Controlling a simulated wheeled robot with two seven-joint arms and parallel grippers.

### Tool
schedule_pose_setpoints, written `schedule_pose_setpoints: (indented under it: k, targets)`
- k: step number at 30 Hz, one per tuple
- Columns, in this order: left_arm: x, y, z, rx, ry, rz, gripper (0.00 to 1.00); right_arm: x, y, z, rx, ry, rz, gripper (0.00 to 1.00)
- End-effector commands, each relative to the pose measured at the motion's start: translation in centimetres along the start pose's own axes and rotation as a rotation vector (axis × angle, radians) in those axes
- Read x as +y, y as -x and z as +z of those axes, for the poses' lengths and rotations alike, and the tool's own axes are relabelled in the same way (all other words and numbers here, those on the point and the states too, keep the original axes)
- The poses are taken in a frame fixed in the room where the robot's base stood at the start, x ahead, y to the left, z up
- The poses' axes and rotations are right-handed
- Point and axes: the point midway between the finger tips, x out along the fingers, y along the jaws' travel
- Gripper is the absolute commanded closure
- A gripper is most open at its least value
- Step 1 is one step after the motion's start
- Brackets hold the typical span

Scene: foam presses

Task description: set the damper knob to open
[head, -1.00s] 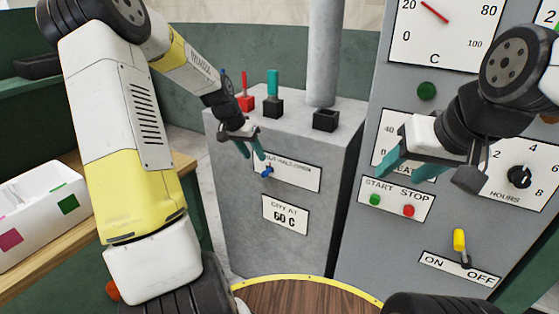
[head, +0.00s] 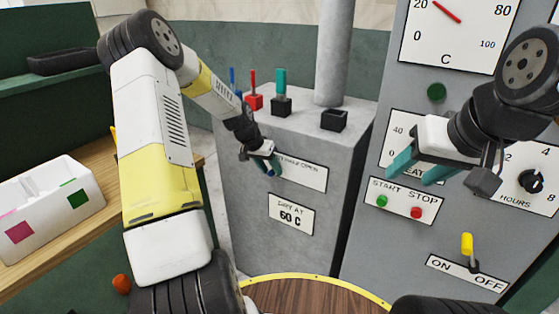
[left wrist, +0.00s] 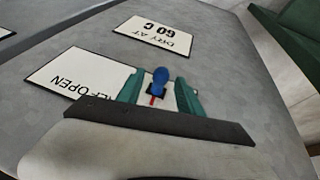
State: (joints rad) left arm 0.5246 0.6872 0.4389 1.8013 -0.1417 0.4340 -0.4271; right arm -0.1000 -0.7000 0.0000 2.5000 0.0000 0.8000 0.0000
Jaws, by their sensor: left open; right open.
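The damper knob (left wrist: 160,76) is blue with a red mark below it, in the left wrist view. In the head view my left gripper (head: 268,167) mostly hides the knob. My right gripper (head: 418,168) is open and empty in front of the control panel.
A "DRY AT 60 C" plate (head: 291,215) is below the label plate. Blue, red and teal levers (head: 280,80) stand on the grey cabinet (head: 240,240). The panel at right has START/STOP buttons and a yellow switch (head: 467,245). A white bin (head: 45,200) is at left.

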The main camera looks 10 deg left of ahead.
Motion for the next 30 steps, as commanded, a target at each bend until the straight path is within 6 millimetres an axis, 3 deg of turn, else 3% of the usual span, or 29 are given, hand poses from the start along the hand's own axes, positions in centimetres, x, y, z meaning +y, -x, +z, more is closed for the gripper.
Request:
schedule_pose_setpoints:
  k: [2,9,30]
  targets:
    - [-0.01,0.02,0.0,0.0,0.0,0.0,0.57,0.0,0.0,0.0,0.0,0.0,0.0,0.47]
    - [-0.01,0.04,0.02,0.0,0.0,0.0,1.0,0.0,0.0,0.0,0.0,0.0,0.0,0.47]
    - [-0.03,0.07,0.05,-0.001,0.0,0.0,1.0,0.0,0.0,0.0,0.0,0.0,0.0,0.47]
